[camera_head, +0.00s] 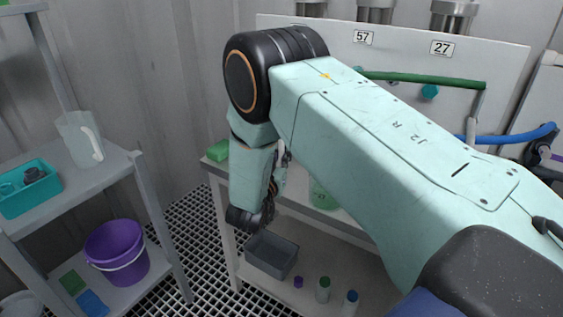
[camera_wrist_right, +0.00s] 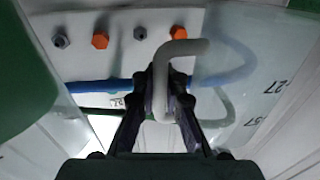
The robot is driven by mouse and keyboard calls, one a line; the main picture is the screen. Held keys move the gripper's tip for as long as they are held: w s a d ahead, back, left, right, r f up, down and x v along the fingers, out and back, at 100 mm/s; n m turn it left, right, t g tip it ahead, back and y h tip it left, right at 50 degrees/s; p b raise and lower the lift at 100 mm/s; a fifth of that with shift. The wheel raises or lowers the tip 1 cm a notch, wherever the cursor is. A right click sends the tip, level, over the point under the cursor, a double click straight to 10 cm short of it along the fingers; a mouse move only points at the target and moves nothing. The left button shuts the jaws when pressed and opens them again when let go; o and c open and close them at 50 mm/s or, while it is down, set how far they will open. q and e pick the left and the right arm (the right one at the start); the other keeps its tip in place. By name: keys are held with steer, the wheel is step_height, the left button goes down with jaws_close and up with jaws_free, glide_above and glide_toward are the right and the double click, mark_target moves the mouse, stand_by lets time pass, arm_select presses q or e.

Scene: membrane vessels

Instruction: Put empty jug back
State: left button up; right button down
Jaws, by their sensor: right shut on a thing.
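My right gripper (camera_wrist_right: 172,88) is shut on the pale handle (camera_wrist_right: 185,48) of a clear jug in the right wrist view. The jug's see-through body (camera_wrist_right: 240,75) shows to the right of the handle; I see no liquid in it. In the head view my right forearm hides most of the gripper and the held jug. Another clear jug (camera_head: 76,142) with a white handle stands on the grey shelf (camera_head: 85,185) at left. My left gripper is not in view.
A teal tray (camera_head: 30,200) shares the upper shelf; a purple bucket (camera_head: 117,252) stands below. A green sponge (camera_head: 217,151) and a greenish vessel (camera_head: 322,195) are on the bench. A grey bin (camera_head: 271,256) and bottles (camera_head: 323,290) stand beneath. The numbered panel (camera_head: 400,50) is behind.

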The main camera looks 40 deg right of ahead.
steer(key=shift+d+f, duration=0.1)
steer(key=shift+f, duration=0.7)
steer(key=shift+a+r, duration=0.15)
steer(key=shift+a, duration=0.05)
steer(key=shift+f, duration=0.2)
steer(key=c, duration=1.7)
jaws_free()
steer(key=shift+d, duration=0.15)
steer(key=o, duration=0.3)
